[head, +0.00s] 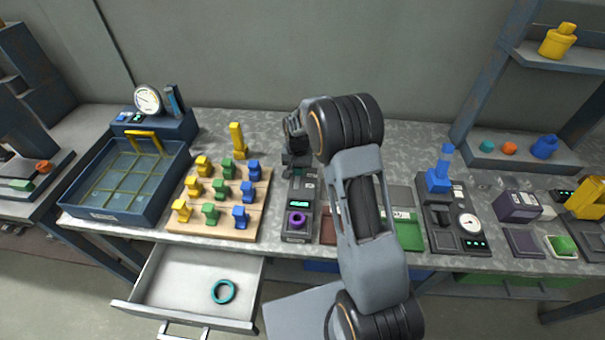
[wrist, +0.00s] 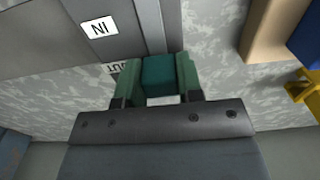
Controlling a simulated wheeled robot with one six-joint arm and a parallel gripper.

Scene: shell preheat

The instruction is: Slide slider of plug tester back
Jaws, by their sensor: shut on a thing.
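The plug tester (head: 299,222) is a narrow dark unit on the bench, with a green-lit display and a purple ring near its front. My gripper (head: 292,168) is over the rear end of the tester in the head view, pointing down. In the wrist view my gripper (wrist: 159,82) has its two green fingers shut on the teal slider (wrist: 159,68), one on each side. The slider is beside the OUT label, which the left finger partly hides. The IN label (wrist: 99,28) is clear. My arm hides part of the bench right of the tester in the head view.
A wooden board (head: 233,228) with several yellow, green and blue pieces stands close left of the tester. A blue tray (head: 72,207) lies further left. An open drawer (head: 180,285) holds a teal ring (head: 223,291). A gauge unit (head: 441,238) stands to the right.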

